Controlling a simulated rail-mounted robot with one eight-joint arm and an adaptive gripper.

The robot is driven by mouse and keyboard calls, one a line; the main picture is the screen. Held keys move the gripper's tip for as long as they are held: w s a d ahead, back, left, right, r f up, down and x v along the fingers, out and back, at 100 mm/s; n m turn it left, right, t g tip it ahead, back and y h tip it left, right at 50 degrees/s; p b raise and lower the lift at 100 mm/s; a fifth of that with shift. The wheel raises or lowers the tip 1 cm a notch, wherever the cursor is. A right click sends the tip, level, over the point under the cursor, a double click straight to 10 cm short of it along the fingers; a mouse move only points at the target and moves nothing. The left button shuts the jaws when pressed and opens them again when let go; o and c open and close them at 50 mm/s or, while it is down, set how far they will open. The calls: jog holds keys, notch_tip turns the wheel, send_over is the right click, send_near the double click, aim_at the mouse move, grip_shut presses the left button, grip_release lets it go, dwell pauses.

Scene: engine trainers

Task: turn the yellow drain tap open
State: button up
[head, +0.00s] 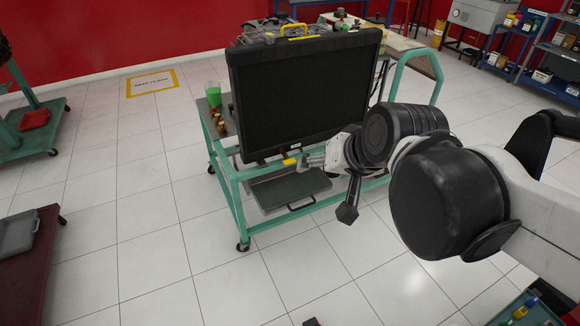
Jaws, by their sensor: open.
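The yellow drain tap (290,161) shows as a small yellow piece just under the lower edge of the black radiator (300,95). The radiator stands upright on a green-framed trolley (240,207). My gripper (304,162) is open and reaches in from the right, its fingertips right beside the tap. I cannot tell whether they touch it or lie around it. The tap is small here, and its turned position cannot be made out. My own arm covers the area to the right of the gripper.
A grey drip tray (288,190) lies on the trolley's lower shelf below the tap. A green beaker (213,93) and brass fittings (218,118) stand on the trolley's left edge. Another trolley (30,120) stands at far left. The tiled floor in front is mostly clear.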

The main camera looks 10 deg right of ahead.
aim_at(291, 163)
jog(key=w+f+m+t+y+b, duration=0.1)
jog(key=w+f+m+t+b, duration=0.1)
jog(key=w+f+m+b, duration=0.5)
jog(key=w+a+f+m+t+y+b, duration=0.1)
jog(key=w+f+m+y+b, duration=0.2)
jog(key=w, duration=0.8)
jog(key=w+f+m+t+b, duration=0.2)
jog(key=w+f+m+b, duration=0.3)
jog(key=w, duration=0.3)
jog(key=w+d+f+m+t+h+b, duration=0.1)
jog(key=w+d+f+m+t+b, duration=0.25)
jog(key=f, duration=0.55)
jog(key=w+d+f+m+b, duration=0.2)
jog(key=w+f+m+b, duration=0.15)
jog(key=f+m, duration=0.45)
jog(key=w+d+f+m+t+h+b, duration=0.1)
jog(key=w+d+f+m+b, duration=0.2)
jog(key=f, duration=0.7)
jog(key=shift+m, duration=0.65)
jog(key=b+x, duration=0.1)
jog(key=x, duration=1.3)
jog(key=shift+w+a+r, duration=0.1)
jog(key=shift+w, duration=0.25)
jog(key=shift+c, duration=0.5)
jog(key=c, duration=1.1)
jog(key=shift+o, duration=0.2)
